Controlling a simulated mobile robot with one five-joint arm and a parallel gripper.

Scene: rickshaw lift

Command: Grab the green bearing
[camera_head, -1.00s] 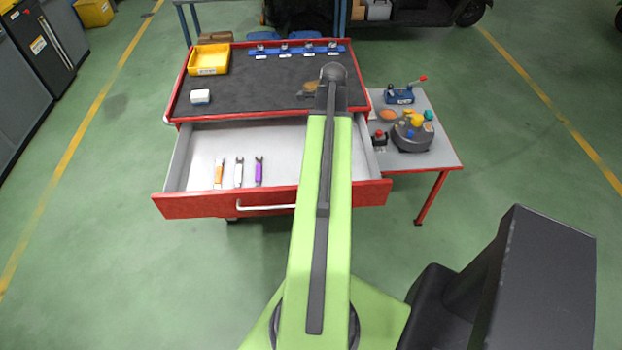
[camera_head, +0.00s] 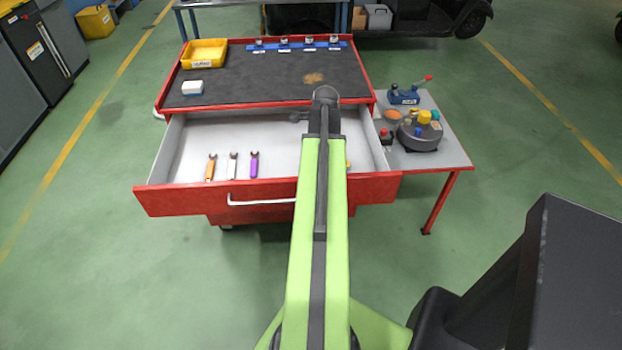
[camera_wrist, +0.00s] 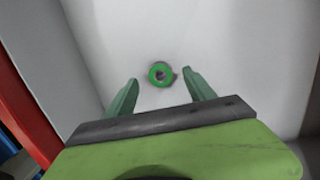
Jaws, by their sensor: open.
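The green bearing (camera_wrist: 160,74) is a small green ring with a dark centre. In the wrist view it lies on the pale drawer floor, ahead of my fingertips and between their lines. My gripper (camera_wrist: 160,86) is open and empty, with one green finger at each side. The fingers do not touch the bearing. In the head view my arm hides the bearing and most of my gripper. The open drawer (camera_head: 270,198) has a red front and a pale inside.
Orange, white and purple-handled wrenches (camera_head: 232,167) lie in the drawer's left part. The dark worktop (camera_head: 250,75) above holds a yellow bin (camera_head: 204,54) and a white block (camera_head: 192,88). A side table (camera_head: 452,150) at right carries a round grey device (camera_head: 420,134).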

